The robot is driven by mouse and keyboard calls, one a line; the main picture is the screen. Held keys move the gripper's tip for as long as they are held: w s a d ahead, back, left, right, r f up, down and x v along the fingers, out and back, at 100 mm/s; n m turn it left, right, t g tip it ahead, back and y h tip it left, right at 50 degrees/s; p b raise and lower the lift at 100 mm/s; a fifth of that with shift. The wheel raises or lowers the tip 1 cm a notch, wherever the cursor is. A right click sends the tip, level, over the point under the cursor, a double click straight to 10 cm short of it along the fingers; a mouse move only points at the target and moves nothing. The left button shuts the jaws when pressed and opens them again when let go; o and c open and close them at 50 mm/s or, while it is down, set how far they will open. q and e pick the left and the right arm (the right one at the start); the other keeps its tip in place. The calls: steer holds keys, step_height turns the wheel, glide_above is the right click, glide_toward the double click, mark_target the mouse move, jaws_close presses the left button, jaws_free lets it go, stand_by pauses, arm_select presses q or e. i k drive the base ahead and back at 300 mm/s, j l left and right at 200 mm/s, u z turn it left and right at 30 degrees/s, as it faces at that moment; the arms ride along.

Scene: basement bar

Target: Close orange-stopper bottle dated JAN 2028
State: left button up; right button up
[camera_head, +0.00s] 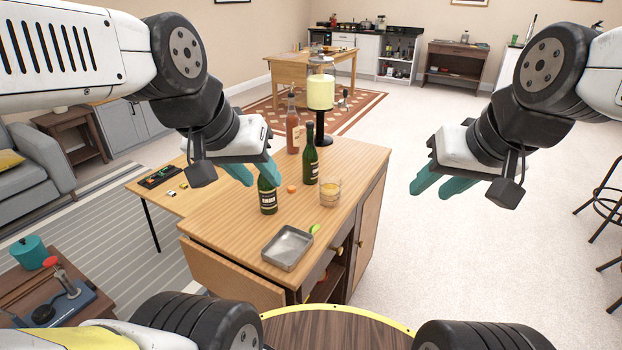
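A dark green bottle (268,199) with a black label stands upright on the wooden cabinet top; its neck is partly hidden by my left gripper. A second dark green bottle (311,160), taller in view, stands behind it to the right. A small orange stopper (291,188) lies on the top between them. The label dates are too small to read. My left gripper (256,178) has its teal fingers apart, just above the nearer bottle; I cannot tell whether they touch it. My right gripper (437,189) is open and empty, off the cabinet's right side.
A glass of yellowish drink (330,192), a grey metal tray (286,249) and a green item (314,228) are on the cabinet top (225,229). A reddish bottle (292,130) and a black stand with a pale yellow container (320,92) are at the back.

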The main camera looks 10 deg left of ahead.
mark_target(267, 193)
steer(key=i+l+u, duration=0.15)
steer(key=i+l, duration=0.25)
steer(key=i+l+u, duration=0.1)
steer(key=i+l, duration=0.3)
steer(key=l, duration=0.15)
